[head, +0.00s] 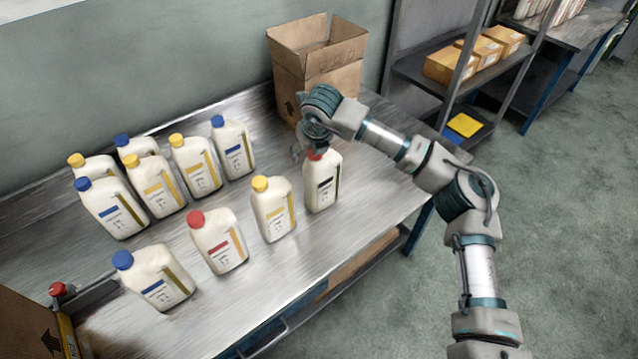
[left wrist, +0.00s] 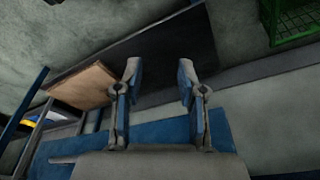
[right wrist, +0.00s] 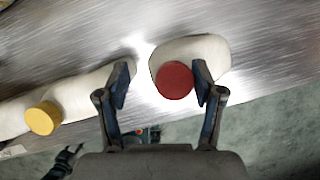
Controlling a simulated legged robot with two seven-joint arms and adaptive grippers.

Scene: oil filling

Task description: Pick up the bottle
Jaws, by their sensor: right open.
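A white bottle with a red cap and a dark label (head: 321,187) stands upright at the right end of the front row on the metal table. My right gripper (head: 312,152) is above it, at its cap, and partly hides its top. In the right wrist view the red cap (right wrist: 173,80) lies between the open fingers (right wrist: 163,82), nearer the right finger, which overlaps its edge. Whether they touch is unclear. My left gripper (left wrist: 158,82) is open and empty in its wrist view, and out of the head view.
Several other white bottles with blue, yellow and red caps stand to the left, the nearest a yellow-capped one (head: 272,208). An open cardboard box (head: 330,75) stands behind the gripper. The metal table (head: 350,240) is clear to the bottle's right.

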